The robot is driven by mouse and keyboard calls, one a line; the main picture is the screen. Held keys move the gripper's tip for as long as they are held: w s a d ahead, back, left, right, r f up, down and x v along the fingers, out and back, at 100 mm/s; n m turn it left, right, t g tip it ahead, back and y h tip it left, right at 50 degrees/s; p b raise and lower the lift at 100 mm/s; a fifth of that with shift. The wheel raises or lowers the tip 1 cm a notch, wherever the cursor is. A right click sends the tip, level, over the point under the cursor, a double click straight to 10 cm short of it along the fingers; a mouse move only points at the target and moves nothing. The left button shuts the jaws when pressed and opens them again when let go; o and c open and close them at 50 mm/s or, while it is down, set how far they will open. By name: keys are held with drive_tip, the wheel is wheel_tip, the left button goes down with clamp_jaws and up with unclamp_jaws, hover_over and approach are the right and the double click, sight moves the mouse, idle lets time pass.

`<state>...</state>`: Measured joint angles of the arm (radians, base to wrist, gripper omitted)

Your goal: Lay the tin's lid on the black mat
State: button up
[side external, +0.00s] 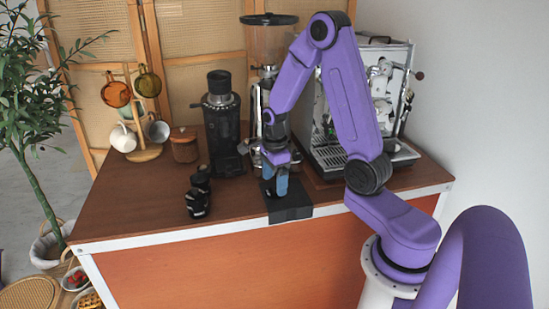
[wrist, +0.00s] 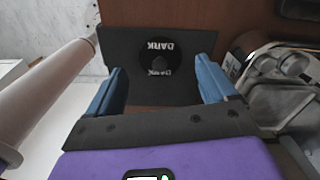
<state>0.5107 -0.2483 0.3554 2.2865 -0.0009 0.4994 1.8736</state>
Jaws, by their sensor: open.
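The black mat (side external: 292,208) lies at the front edge of the wooden counter, and it fills the upper middle of the wrist view (wrist: 120,45). My gripper (side external: 276,188) is pointed down over the mat. Its two blue fingers (wrist: 160,68) are spread wide on either side of the lid, apart from it, with nothing between them. In the side view the gripper hides the lid. I cannot pick out the tin for certain.
Several small black items (side external: 198,195) stand on the counter left of the mat. The espresso machine (side external: 335,155) is behind right. The counter's front left is clear.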

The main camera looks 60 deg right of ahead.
sight(274, 187)
wheel_tip(274, 187, up, 9)
drive_tip(key=s+a+r+n, duration=0.2)
drive_tip(key=a+n, duration=0.6)
drive_tip(key=n, duration=0.1)
drive_tip(key=s+a+n, duration=0.5)
drive_tip(key=s+n, duration=0.5)
drive_tip(key=n, duration=0.4)
drive_tip(key=s+a+n, duration=0.6)
drive_tip(key=s+n, duration=0.4)
drive_tip(key=n, duration=0.4)
drive_tip(key=shift+s, duration=0.15)
